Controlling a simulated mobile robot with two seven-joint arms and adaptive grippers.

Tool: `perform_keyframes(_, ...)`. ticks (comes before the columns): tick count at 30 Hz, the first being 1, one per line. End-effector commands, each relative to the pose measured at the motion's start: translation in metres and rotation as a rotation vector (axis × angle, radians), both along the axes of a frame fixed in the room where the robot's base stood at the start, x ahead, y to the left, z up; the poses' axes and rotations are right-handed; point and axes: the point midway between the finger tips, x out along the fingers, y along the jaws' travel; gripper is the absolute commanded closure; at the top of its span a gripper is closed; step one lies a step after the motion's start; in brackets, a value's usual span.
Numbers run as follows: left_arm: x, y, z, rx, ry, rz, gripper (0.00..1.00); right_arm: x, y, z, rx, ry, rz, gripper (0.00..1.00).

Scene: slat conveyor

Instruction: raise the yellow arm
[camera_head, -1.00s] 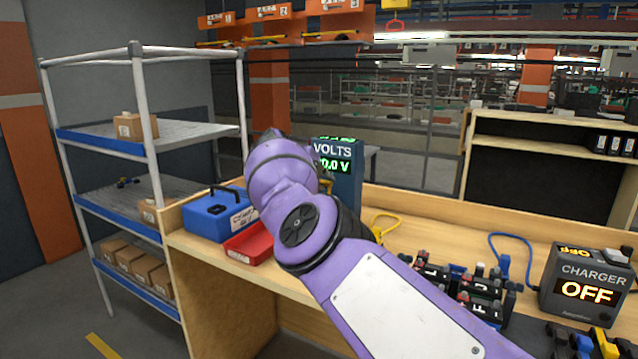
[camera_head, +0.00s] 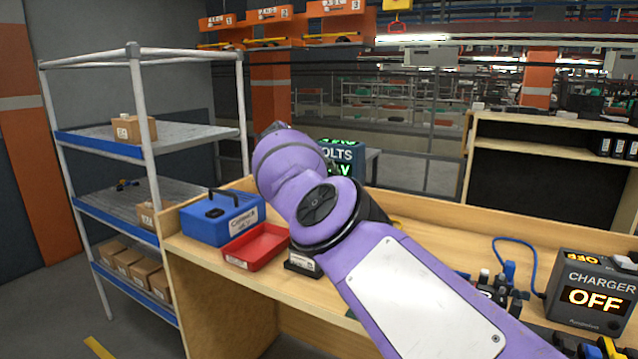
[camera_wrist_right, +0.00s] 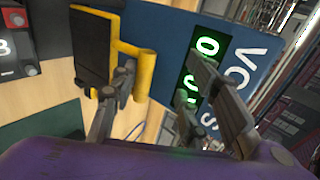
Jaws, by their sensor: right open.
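The yellow arm (camera_wrist_right: 147,76) shows in the right wrist view, a yellow bar with a rounded end standing out from a black block, in front of the blue volts meter (camera_wrist_right: 172,30). My right gripper (camera_wrist_right: 162,78) is open. Its left finger is close to the yellow arm; I cannot tell whether it touches. Its right finger is over the meter's green display. In the head view my purple right arm hides the yellow arm, the right gripper and part of the volts meter (camera_head: 345,152). My left gripper is not in view.
On the wooden bench are a blue toolbox (camera_head: 222,216), a red tray (camera_head: 256,246) and a charger (camera_head: 592,290) reading OFF. Black battery parts (camera_head: 497,290) lie partly behind my arm. A grey shelf with boxes stands at the left.

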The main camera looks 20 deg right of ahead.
Motion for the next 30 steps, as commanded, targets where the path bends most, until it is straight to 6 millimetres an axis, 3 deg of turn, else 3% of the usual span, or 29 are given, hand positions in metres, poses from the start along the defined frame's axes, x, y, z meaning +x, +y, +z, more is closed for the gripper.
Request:
perform_keyframes(17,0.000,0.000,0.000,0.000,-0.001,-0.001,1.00,-0.001,-0.002,0.003,-0.003,-0.004,-0.006,0.68)
perform_keyframes(28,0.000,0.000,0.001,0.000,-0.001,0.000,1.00,-0.018,0.020,0.021,-0.001,-0.005,-0.002,0.68)
perform_keyframes(30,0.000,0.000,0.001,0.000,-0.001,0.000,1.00,-0.024,0.031,0.031,-0.002,-0.007,0.000,0.68)
